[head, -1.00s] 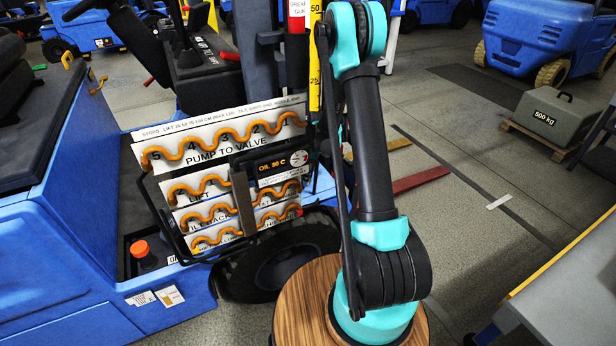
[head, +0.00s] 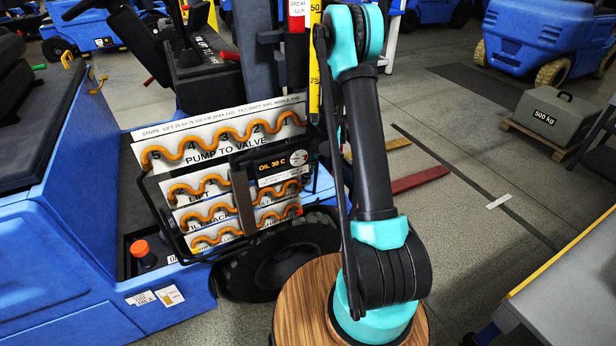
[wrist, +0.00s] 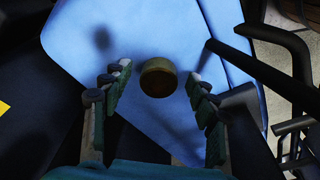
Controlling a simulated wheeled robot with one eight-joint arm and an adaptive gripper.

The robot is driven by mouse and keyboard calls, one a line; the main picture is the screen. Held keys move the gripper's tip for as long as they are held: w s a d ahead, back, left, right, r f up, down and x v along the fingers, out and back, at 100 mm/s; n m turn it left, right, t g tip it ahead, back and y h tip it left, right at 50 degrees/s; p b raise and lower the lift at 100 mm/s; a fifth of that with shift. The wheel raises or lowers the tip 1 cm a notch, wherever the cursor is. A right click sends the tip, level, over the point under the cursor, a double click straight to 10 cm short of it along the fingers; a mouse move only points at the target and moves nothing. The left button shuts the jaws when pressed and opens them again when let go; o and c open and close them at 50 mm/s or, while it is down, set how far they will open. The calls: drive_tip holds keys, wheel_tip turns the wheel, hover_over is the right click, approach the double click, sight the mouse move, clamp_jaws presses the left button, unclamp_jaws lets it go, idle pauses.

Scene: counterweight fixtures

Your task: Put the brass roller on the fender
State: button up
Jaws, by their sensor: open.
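The brass roller (wrist: 158,77) shows in the wrist view as a short, dull gold cylinder seen nearly end on, over a pale blue panel (wrist: 210,50) that looks like the fender. My gripper (wrist: 158,80) is open, its green-padded fingers on either side of the roller with a gap showing on both sides. I cannot tell for sure whether the roller rests on the panel. A round dark shadow lies on the panel to the upper left. In the head view my gripper and the roller are hidden behind the arm and the sign panels.
A dark bar and frame (wrist: 270,70) stand close on the right in the wrist view. In the head view, label boards with orange hoses (head: 220,150) stand left of my arm, above a black tyre (head: 285,262).

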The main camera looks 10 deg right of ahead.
wheel_tip(320, 180, up, 11)
drive_tip(key=d, duration=0.2)
drive_tip(key=s+d+r+m+t, duration=0.1)
drive_tip(key=s+r+m, duration=0.25)
drive_tip(key=s, duration=0.45)
drive_tip(key=s+r+m+t, duration=0.1)
drive_tip(key=s+r+m, duration=0.25)
drive_tip(key=s, duration=0.45)
drive_tip(key=s+d+f+m+t+h, duration=0.1)
drive_tip(key=s+m, duration=0.4)
drive_tip(key=s, duration=1.1)
drive_tip(key=shift+d+m+h, duration=0.3)
drive_tip(key=shift+d, duration=0.2)
drive_tip(key=shift+c, duration=0.5)
